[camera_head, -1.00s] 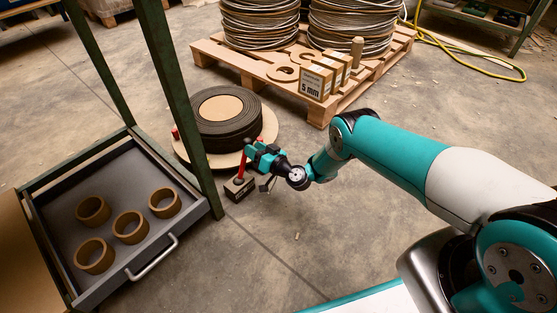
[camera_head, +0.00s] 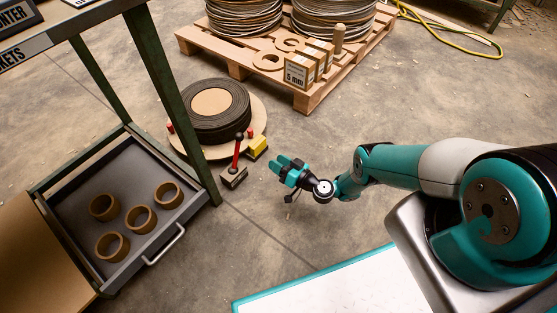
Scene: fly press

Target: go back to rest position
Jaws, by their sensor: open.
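My gripper (camera_head: 283,165) is open and empty, held out over the concrete floor in the middle of the view. To its left, a dark block with an upright red lever and black knob (camera_head: 236,163) stands on the floor, apart from my gripper. A small yellow block (camera_head: 257,146) lies between that lever and the black coil, also apart from my gripper. My teal and white arm reaches in from the right.
A dark drawer (camera_head: 76,207) with several brown rings is at left in a green-legged bench. A black coil (camera_head: 212,107) lies on a round board behind the lever. A pallet (camera_head: 242,69) with cable coils and boxes stands behind.

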